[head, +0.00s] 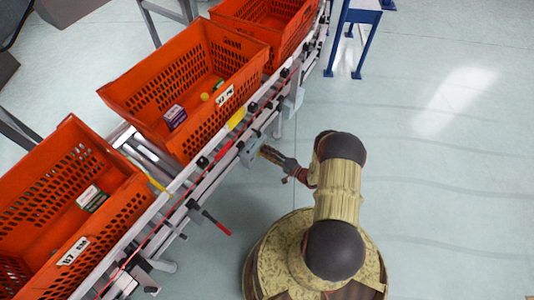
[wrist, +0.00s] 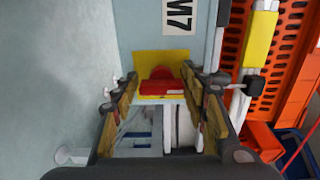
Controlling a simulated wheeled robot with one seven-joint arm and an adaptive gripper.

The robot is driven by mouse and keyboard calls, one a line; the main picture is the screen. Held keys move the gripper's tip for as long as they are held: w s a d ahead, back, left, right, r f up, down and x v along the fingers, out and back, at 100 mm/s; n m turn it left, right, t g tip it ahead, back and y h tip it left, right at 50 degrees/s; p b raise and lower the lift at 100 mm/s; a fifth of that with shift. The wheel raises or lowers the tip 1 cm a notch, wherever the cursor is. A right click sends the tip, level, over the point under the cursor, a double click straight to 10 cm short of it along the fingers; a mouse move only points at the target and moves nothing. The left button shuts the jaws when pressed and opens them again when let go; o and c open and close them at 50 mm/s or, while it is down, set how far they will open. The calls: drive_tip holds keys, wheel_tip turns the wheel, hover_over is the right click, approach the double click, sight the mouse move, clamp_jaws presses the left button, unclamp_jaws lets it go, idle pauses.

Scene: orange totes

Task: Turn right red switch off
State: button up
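The red switch (wrist: 162,86) sits on a yellow plate (wrist: 150,60) on a grey-blue box, in the wrist view. The box (head: 251,149) shows on the conveyor's side in the head view, where the switch is hidden. My gripper (wrist: 163,80) is open, with one finger on each side of the switch. In the head view my gripper (head: 267,153) points left at the box, its tips close to it. I cannot tell whether the fingers touch the switch.
Orange totes (head: 150,98) holding small items stand along the conveyor rail (head: 180,192). A red-handled lever (head: 217,224) juts out from the rail to the lower left. A blue stand (head: 360,18) is at the top. The floor at right is clear.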

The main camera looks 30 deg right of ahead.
drive_tip(key=o, duration=0.3)
drive_tip(key=shift+d, duration=0.1)
drive_tip(key=v, duration=1.2)
idle(0.4)
